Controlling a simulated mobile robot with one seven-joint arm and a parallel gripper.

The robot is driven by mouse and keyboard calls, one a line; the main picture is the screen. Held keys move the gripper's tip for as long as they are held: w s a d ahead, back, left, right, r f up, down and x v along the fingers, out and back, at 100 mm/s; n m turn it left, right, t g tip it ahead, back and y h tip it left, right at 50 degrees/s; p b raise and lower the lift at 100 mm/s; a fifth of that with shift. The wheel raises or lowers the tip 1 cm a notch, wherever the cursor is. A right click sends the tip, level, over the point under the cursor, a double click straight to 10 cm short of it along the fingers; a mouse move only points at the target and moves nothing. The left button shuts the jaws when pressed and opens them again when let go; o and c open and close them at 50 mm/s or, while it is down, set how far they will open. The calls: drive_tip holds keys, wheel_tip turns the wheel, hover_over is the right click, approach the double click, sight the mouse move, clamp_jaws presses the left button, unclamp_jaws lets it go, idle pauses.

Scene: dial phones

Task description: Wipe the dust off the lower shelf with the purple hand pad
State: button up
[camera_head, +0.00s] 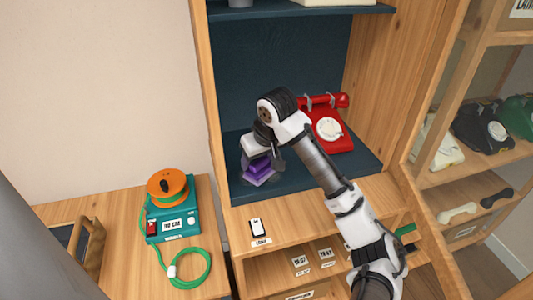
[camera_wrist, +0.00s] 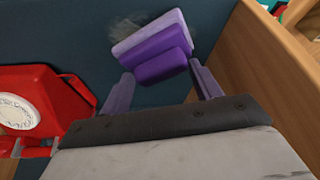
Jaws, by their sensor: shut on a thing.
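The purple hand pad (camera_head: 258,169) is at the left side of the dark blue lower shelf (camera_head: 300,182). My gripper (camera_head: 262,158) is shut on it from above. In the wrist view the pad (camera_wrist: 155,50) sits between my two fingers (camera_wrist: 160,85), its pale underside layer toward the shelf surface (camera_wrist: 215,20). I cannot tell for sure whether the pad touches the shelf. A greyish dust patch (camera_wrist: 100,28) shows on the shelf beside the pad's left end in the wrist view. Part of the shelf is hidden behind my arm.
A red dial phone (camera_head: 333,133) stands on the right of the lower shelf, near my arm; it also shows in the wrist view (camera_wrist: 45,105). The wooden side wall (camera_wrist: 260,60) is close to the pad. An upper shelf (camera_head: 290,10) is above. A teal device (camera_head: 178,222) sits outside, left.

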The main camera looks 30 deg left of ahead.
drive_tip(key=shift+s+a+r+p, duration=0.1)
drive_tip(key=shift+s+a+p, duration=0.45)
drive_tip(key=shift+s+a, duration=0.3)
drive_tip(key=shift+s+a+r+p, duration=0.1)
drive_tip(key=shift+s+a+p, duration=0.5)
drive_tip(key=shift+s, duration=0.4)
drive_tip(key=shift+a+r+p, duration=0.15)
drive_tip(key=shift+a+p, duration=0.05)
drive_tip(key=shift+p, duration=0.2)
drive_tip(key=shift+w+d+p, duration=0.15)
drive_tip(key=shift+w+d, duration=0.15)
drive_tip(key=shift+w, duration=0.2)
drive_tip(key=shift+w+d+p, duration=0.15)
drive_tip(key=shift+w+d, duration=0.1)
drive_tip(key=shift+w, duration=0.2)
drive_tip(key=shift+w+d+r+p, duration=0.15)
drive_tip(key=shift+w+d+p, duration=0.4)
drive_tip(key=shift+w+d, duration=1)
drive_tip(key=shift+w+d+r+p, duration=0.1)
drive_tip(key=shift+w+d+p, duration=0.4)
drive_tip(key=shift+w+d, duration=1.05)
drive_tip(key=shift+w+a+r+p, duration=0.1)
drive_tip(key=shift+w+a+p, duration=0.1)
drive_tip(key=shift+p, duration=0.2)
